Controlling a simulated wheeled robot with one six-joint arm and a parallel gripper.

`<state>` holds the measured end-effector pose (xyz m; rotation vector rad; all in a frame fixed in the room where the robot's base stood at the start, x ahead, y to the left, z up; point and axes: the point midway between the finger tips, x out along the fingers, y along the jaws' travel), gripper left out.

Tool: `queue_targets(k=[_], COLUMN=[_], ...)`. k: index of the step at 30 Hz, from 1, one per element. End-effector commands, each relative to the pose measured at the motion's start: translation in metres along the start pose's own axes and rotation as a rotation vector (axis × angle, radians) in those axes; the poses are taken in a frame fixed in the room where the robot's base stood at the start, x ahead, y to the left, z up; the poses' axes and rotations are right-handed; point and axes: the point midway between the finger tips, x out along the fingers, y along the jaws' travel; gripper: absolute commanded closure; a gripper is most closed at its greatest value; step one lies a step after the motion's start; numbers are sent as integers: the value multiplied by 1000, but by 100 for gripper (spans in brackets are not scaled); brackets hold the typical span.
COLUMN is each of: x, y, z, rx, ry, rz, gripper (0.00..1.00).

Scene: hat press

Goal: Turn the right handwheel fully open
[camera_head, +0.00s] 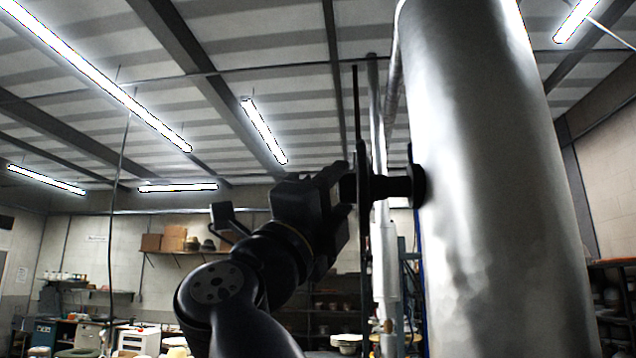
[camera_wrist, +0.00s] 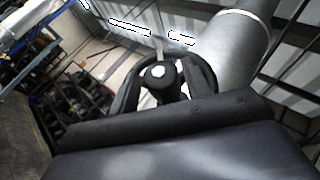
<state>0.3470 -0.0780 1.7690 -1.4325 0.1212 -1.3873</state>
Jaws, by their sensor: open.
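The dark handwheel (camera_head: 363,200) shows nearly edge-on in the head view, on a short black stem (camera_head: 395,187) from the side of a large metal cylinder. In the wrist view its round hub (camera_wrist: 160,82) with a pale centre spot sits ahead of my gripper, with the dark rim curving around it. My gripper (camera_head: 341,187) is open at the wheel's left face, pointing at the hub. Its fingers appear to be on either side of the hub. I cannot tell whether they touch the wheel. The far side of the wheel is hidden.
The large metal cylinder (camera_head: 490,200) fills the right of the head view, close to the wheel. A thin vertical pipe (camera_head: 383,250) stands behind the wheel. Shelves (camera_head: 190,251) and cluttered benches line the far wall. The space left of my arm is free nearby.

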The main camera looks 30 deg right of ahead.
Motion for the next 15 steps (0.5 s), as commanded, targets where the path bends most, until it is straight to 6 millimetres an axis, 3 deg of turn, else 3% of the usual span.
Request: queue_targets(k=[6,15], x=[16,18], y=[-1,0], z=[0,0], rx=[1,2], ry=[0,0], rz=[0,0], gripper=[54,54])
